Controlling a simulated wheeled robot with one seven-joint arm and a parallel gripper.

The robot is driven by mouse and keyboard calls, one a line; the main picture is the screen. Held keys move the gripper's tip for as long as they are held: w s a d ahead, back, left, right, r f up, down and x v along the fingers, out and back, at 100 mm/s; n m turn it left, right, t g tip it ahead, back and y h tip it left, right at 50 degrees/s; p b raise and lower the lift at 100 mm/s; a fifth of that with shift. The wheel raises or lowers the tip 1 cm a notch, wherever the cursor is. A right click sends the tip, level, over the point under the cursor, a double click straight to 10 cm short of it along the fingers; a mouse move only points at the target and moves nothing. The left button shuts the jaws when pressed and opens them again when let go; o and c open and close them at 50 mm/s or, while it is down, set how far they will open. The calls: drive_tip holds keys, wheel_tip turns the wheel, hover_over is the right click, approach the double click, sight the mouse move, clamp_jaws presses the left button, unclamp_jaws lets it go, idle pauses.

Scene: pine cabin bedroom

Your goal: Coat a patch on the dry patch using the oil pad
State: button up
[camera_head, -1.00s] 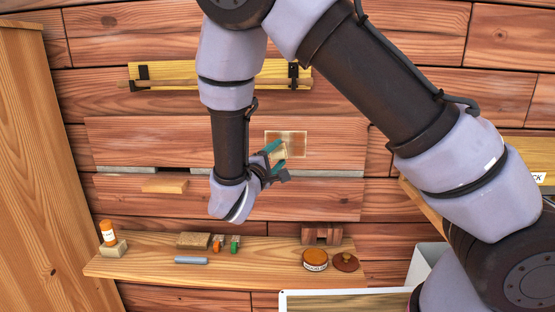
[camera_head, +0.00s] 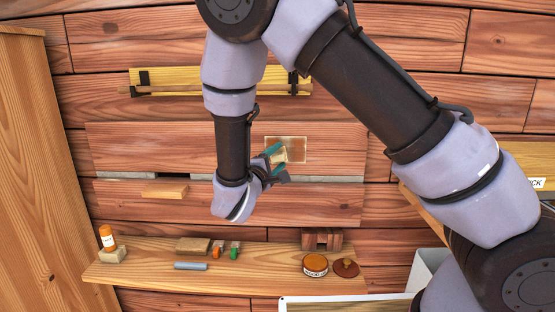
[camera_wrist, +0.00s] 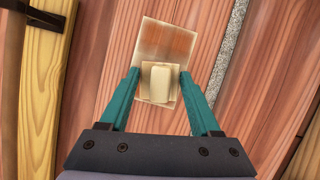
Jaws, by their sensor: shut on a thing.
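The dry patch (camera_head: 295,146) is a pale rectangle on the upper reddish plank of the wall. In the wrist view, the patch (camera_wrist: 168,41) has a darker orange-brown area in its upper middle, with pale edges. My gripper (camera_head: 276,158) has teal fingers shut on the oil pad (camera_wrist: 157,84), a cream block on a flat pale base. The pad covers the lower part of the patch in the wrist view. I cannot tell whether it touches the wood. The surface beneath the pad is hidden.
The shelf (camera_head: 140,271) below holds an orange-capped bottle (camera_head: 107,238), a brown block (camera_head: 193,245), a grey bar (camera_head: 191,266), an orange-topped tin (camera_head: 315,265) and a dark red lid (camera_head: 345,267). A yellow rail (camera_head: 220,76) is above. A grey gap runs below the patch.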

drive_tip(key=shift+w, duration=0.85)
drive_tip(key=shift+d, duration=0.15)
drive_tip(key=shift+s+d, duration=0.1)
drive_tip(key=shift+d, duration=1.8)
drive_tip(key=shift+a, duration=2.05)
drive_tip(key=shift+r, duration=0.5)
drive_tip(key=shift+d, duration=2.05)
drive_tip(key=shift+a, duration=2.05)
